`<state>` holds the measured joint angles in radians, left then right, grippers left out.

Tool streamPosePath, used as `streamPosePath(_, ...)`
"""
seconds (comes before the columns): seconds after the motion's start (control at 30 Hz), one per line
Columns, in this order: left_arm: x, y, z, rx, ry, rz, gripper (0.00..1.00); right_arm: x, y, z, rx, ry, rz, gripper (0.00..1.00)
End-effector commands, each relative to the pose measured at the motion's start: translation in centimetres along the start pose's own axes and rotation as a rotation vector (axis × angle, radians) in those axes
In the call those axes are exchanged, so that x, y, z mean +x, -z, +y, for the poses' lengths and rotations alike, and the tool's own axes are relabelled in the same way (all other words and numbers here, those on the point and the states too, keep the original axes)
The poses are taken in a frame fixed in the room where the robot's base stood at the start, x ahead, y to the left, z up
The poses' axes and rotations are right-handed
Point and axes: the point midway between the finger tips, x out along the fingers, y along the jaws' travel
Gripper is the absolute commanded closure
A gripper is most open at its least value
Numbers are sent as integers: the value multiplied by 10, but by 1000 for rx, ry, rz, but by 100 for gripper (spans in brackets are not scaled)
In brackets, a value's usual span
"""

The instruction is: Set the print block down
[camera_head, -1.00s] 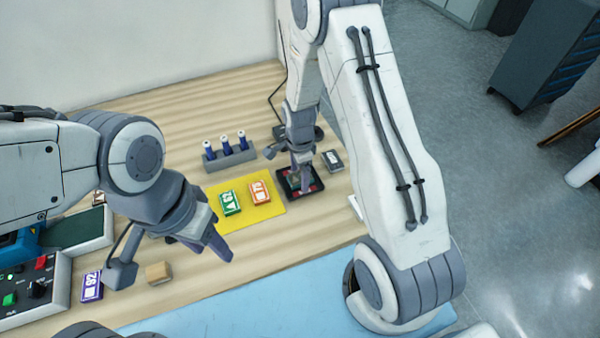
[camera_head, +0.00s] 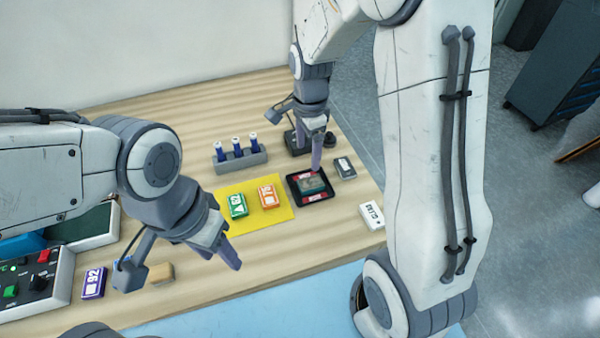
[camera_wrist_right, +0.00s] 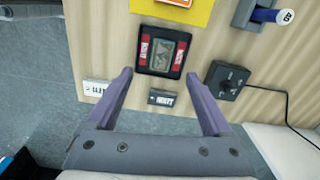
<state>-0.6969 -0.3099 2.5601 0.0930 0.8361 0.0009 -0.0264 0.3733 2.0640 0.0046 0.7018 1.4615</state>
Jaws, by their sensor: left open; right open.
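A dark grey-green block, which looks like the print block (camera_head: 313,184), lies in a black tray with red labels (camera_head: 296,192). In the right wrist view, the block (camera_wrist_right: 162,52) lies flat between the red labels of the tray (camera_wrist_right: 162,72). My right gripper (camera_head: 317,166) is above the tray, open and empty; in its wrist view the fingers (camera_wrist_right: 163,90) are wide apart and clear of the block. My left gripper (camera_head: 228,258) is open and empty over the wood, in front of the yellow mat.
A yellow mat (camera_head: 240,222) holds a green block (camera_head: 237,206) and an orange block (camera_head: 268,196). A dark block (camera_head: 345,167) and a white block (camera_head: 371,216) lie right of the tray. A grey rack (camera_head: 240,161) of blue-bodied bottles stands behind.

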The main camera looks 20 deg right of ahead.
Motion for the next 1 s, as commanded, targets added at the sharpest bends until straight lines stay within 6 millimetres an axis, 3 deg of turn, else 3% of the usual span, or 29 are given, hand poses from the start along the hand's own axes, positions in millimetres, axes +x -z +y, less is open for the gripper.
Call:
streamPosePath(0.17, 0, 0, 0, 0, 0, 0, 50, -38, -72, 44, -560, 25, -13, 15)
streamPosePath(0.3, 0, 0, 0, 0, 0, 0, 50, -62, -124, 106, -1149, 48, -26, 15)
streamPosePath(0.5, 0, 0, 0, 0, 0, 0, 50, -75, -154, 181, -1805, 81, -39, 15)
streamPosePath(0.7, 0, 0, 0, 0, 0, 0, 50, -76, -156, 210, -2065, 95, -44, 15)
streamPosePath(1.0, 0, 0, 0, 0, 0, 0, 50, -76, -156, 211, -2075, 95, -44, 15)
